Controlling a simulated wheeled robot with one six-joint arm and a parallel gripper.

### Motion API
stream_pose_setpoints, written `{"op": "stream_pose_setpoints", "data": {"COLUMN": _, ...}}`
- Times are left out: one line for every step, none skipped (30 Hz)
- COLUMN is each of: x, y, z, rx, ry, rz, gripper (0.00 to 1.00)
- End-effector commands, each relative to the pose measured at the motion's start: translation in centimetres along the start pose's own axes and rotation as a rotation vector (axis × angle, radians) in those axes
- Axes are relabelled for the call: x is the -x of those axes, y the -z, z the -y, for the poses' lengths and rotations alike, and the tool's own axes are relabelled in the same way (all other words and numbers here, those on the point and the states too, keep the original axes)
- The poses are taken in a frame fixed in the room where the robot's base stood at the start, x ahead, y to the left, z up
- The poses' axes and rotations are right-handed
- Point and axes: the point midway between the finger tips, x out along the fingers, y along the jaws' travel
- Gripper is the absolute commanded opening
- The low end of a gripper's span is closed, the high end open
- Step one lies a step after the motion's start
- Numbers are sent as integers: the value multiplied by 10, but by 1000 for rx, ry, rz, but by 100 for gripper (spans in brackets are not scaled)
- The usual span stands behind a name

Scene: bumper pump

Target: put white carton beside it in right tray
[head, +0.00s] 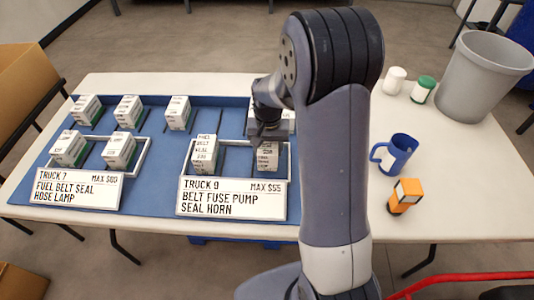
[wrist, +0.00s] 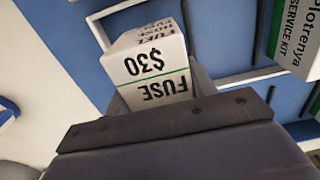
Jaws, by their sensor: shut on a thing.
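My gripper (head: 268,137) is over the right tray (head: 232,173), behind the TRUCK 9 sign. It is shut on a white carton (head: 267,156); in the wrist view this carton (wrist: 152,68) reads FUSE $30 and has a green stripe. The carton is at the tray's right part; whether it touches the tray floor I cannot tell. Another white carton (head: 204,154), with several printed words, stands in the left part of the same tray. The TRUCK 9 sign (head: 232,197) reads MAX $55 and BELT FUSE PUMP SEAL HORN.
The left tray (head: 140,159), with the TRUCK 7 sign, holds two cartons. Several cartons, such as one at the back left (head: 128,111), stand behind on the blue mat (head: 100,190). A blue mug (head: 398,153), orange item (head: 405,195) and grey bin (head: 483,75) are right.

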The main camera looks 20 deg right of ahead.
Motion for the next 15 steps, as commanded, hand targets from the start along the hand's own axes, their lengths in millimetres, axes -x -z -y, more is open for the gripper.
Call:
{"op": "stream_pose_setpoints", "data": {"x": -8, "y": -1, "z": 0, "rx": 0, "ry": -1, "rz": 5, "gripper": 16}}
{"op": "stream_pose_setpoints", "data": {"x": -13, "y": -1, "z": 0, "rx": 0, "ry": -1, "rz": 4, "gripper": 16}}
{"op": "stream_pose_setpoints", "data": {"x": -19, "y": -1, "z": 0, "rx": 0, "ry": -2, "rz": 5, "gripper": 16}}
{"op": "stream_pose_setpoints", "data": {"x": -23, "y": 0, "z": 0, "rx": 0, "ry": -1, "rz": 4, "gripper": 16}}
{"op": "stream_pose_setpoints", "data": {"x": -26, "y": 0, "z": 0, "rx": 0, "ry": -1, "rz": 3, "gripper": 16}}
{"op": "stream_pose_setpoints", "data": {"x": -28, "y": 0, "z": 0, "rx": 0, "ry": -1, "rz": 2, "gripper": 16}}
{"op": "stream_pose_setpoints", "data": {"x": -29, "y": 0, "z": 0, "rx": 0, "ry": 0, "rz": 1, "gripper": 16}}
{"op": "stream_pose_setpoints", "data": {"x": -29, "y": 0, "z": 0, "rx": 0, "ry": 0, "rz": 0, "gripper": 16}}
{"op": "stream_pose_setpoints", "data": {"x": -28, "y": 0, "z": 0, "rx": 0, "ry": 0, "rz": 0, "gripper": 16}}
{"op": "stream_pose_setpoints", "data": {"x": -28, "y": 0, "z": 0, "rx": 0, "ry": 0, "rz": 0, "gripper": 16}}
{"op": "stream_pose_setpoints", "data": {"x": -28, "y": 0, "z": 0, "rx": 0, "ry": 0, "rz": 0, "gripper": 16}}
{"op": "stream_pose_setpoints", "data": {"x": -28, "y": 0, "z": 0, "rx": 0, "ry": 0, "rz": 0, "gripper": 16}}
{"op": "stream_pose_setpoints", "data": {"x": -29, "y": 0, "z": 0, "rx": 0, "ry": 0, "rz": 0, "gripper": 16}}
{"op": "stream_pose_setpoints", "data": {"x": -29, "y": 0, "z": 0, "rx": 0, "ry": 0, "rz": 0, "gripper": 16}}
{"op": "stream_pose_setpoints", "data": {"x": -31, "y": 0, "z": 0, "rx": 0, "ry": 0, "rz": 0, "gripper": 16}}
